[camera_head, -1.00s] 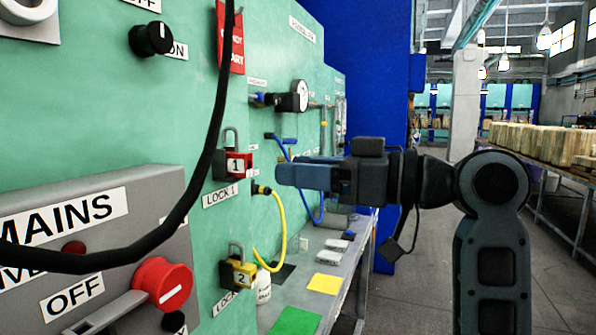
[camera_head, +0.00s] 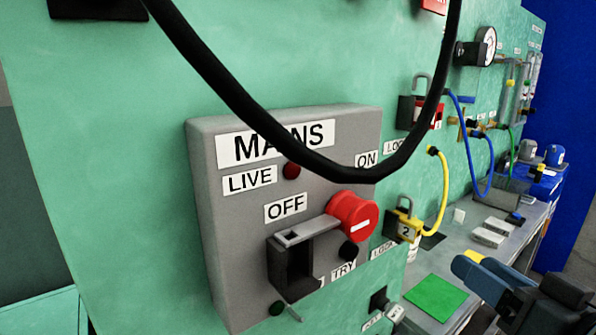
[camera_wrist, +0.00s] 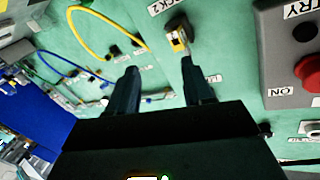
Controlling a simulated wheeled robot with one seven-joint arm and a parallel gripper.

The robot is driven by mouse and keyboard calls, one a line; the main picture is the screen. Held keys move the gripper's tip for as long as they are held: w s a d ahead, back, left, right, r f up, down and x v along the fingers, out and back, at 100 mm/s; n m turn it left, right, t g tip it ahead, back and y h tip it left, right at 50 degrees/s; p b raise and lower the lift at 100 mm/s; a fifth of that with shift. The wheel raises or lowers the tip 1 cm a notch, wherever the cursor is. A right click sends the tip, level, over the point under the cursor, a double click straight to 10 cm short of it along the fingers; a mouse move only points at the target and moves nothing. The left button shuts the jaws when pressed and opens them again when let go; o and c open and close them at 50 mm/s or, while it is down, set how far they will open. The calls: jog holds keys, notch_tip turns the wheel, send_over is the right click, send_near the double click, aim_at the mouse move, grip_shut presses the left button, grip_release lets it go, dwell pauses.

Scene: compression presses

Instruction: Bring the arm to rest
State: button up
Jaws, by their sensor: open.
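My gripper (camera_head: 484,280) shows at the lower right of the head view, with blue finger parts and a dark body. It is in front of the bench and clear of the panel in that view. In the wrist view my gripper (camera_wrist: 160,76) has two dark fingers spread apart with nothing between them. The yellow lock 2 (camera_wrist: 178,38) shows beyond the fingertips in that view. Most of my arm is out of the head view.
The grey mains box (camera_head: 240,270) has a red knob (camera_head: 352,216). A black cable (camera_head: 235,98) hangs across it. The red lock 1 (camera_head: 428,112), yellow hose (camera_head: 443,195) and blue hose (camera_head: 466,150) are on the green panel. The bench (camera_head: 478,262) carries a green sheet (camera_head: 436,297).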

jog(key=s+f+m+g+h, duration=0.1)
jog(key=s+f+m+h, duration=0.3)
jog(key=s+f, duration=1.15)
jog(key=s+a+n, duration=0.1)
jog(key=s+n, duration=0.1)
jog(key=s, duration=0.7)
jog(key=s+a+n+h, duration=0.1)
jog(key=s+n, duration=0.1)
jog(key=s, duration=0.8)
jog(key=shift+s+a+r+g, duration=0.2)
jog(key=shift+a+r+g, duration=0.1)
jog(key=shift+r+g, duration=0.1)
